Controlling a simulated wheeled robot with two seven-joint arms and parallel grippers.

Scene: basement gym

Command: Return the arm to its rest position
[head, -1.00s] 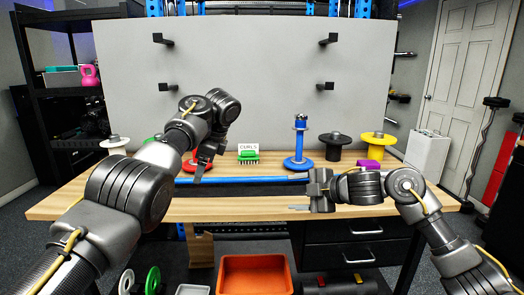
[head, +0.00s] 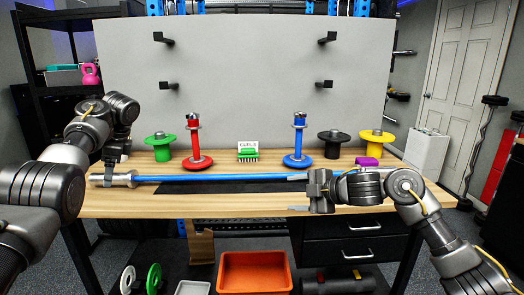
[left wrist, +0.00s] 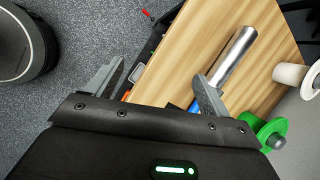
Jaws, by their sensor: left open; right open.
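My left gripper (head: 110,168) is open and empty, pointing down at the table's left end. In the left wrist view its spread fingers (left wrist: 155,85) have nothing between them. A blue bar (head: 220,179) with a silver end (head: 118,180) lies along the front of the wooden table (head: 130,206). The silver end also shows in the left wrist view (left wrist: 236,58), beyond the right-hand finger. My right gripper (head: 298,193) is open and empty, its fingers pointing left by the bar's right part. The bar's right end is hidden behind it.
An orange bin (head: 255,280) is below. Floor left of the table is partly clear.

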